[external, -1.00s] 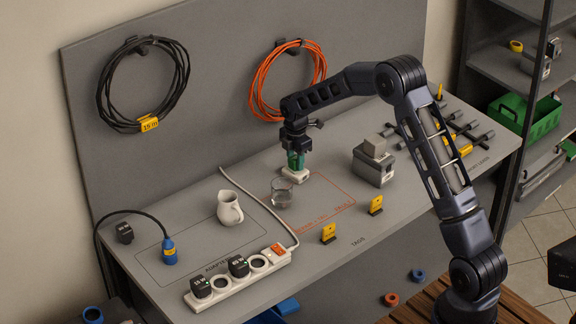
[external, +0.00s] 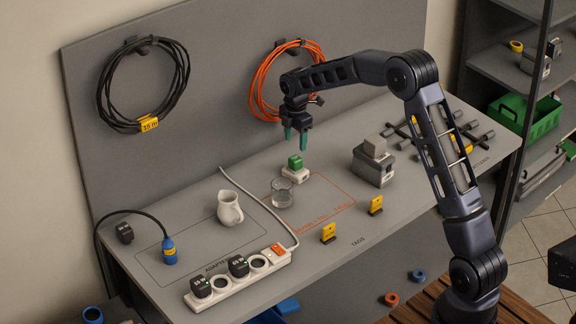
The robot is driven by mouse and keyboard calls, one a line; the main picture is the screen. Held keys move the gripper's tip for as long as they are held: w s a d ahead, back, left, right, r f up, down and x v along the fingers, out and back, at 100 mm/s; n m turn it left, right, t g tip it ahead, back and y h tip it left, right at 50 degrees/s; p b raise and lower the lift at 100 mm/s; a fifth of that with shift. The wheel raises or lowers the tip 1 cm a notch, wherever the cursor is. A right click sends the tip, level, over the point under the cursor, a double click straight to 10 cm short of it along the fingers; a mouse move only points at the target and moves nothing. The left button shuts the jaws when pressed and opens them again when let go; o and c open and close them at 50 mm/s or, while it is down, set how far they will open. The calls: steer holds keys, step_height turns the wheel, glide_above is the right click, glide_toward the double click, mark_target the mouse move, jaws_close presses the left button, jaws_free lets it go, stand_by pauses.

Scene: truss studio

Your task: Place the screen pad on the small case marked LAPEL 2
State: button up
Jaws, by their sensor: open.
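A small green block (external: 295,161), which looks like the screen pad, rests on top of a small white case (external: 295,175) at the back middle of the bench. The marking on the white case is too small to read. My gripper (external: 296,142) is above the green block, pointing down with its two green fingers apart. It is empty, with a visible gap between the fingertips and the block.
A glass of water (external: 282,193) stands close in front of the white case. A white jug (external: 230,208) is to the left. A grey case (external: 373,168) with a pale block (external: 375,146) stands to the right. Yellow tags (external: 328,233) and a power strip (external: 238,281) are nearer the front.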

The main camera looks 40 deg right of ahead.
steer(key=s+a+r+m+t, duration=0.2)
steer(key=s+r+m, duration=0.6)
steer(key=s+r, duration=1.65)
steer(key=s+f+m+t, duration=0.1)
steer(key=s+m, duration=0.4)
steer(key=s, duration=1)
steer(key=s+f+m+t, duration=0.1)
steer(key=s+f+m, duration=0.2)
steer(key=s, duration=1.2)
steer(key=shift+s+m+t, duration=0.3)
steer(key=shift+m, duration=0.7)
